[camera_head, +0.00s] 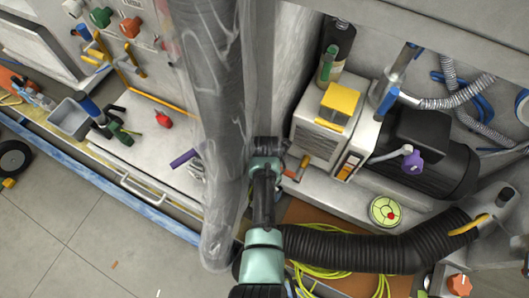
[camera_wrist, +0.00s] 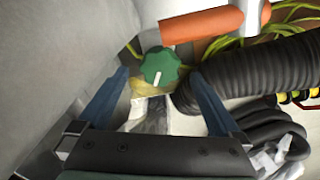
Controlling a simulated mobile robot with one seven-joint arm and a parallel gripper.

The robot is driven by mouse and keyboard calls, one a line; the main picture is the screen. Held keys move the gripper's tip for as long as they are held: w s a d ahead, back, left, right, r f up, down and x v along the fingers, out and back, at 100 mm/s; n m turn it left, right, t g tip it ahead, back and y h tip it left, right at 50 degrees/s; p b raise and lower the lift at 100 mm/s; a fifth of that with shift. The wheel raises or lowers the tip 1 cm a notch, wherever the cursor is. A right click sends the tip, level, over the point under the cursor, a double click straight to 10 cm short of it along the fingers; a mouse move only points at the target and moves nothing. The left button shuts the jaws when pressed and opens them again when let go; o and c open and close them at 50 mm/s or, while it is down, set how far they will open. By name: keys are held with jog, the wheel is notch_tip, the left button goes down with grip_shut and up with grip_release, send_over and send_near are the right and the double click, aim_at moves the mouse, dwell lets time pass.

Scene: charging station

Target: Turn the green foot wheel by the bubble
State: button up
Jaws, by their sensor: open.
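A green scalloped wheel (camera_head: 101,17) with a pale mark is at the upper left of the head view, beside red and orange ones. A green scalloped wheel (camera_wrist: 160,66) with a white pointer line shows in the wrist view; I cannot make it out in the head view near my arm. My gripper (camera_wrist: 159,76) is open, its two blue fingers apart on either side of this wheel in the picture, with nothing held. I cannot tell whether they touch it. In the head view my gripper (camera_head: 268,148) is beside the grey box. A round yellow-green disc (camera_head: 384,211) with a red dot, perhaps the bubble, lies to its right.
A black ribbed hose (camera_head: 350,250) runs close to my arm, also right of the wheel in the wrist view (camera_wrist: 255,70). An orange cylinder (camera_wrist: 200,25) lies just beyond the wheel. A plastic-wrapped column (camera_head: 218,130) stands left of my arm. Yellow-green cable (camera_head: 315,280) lies below.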

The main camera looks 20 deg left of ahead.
notch_tip(320, 180, up, 9)
jog(key=p, duration=0.1)
jog(key=shift+f, duration=0.2)
dwell(0.5)
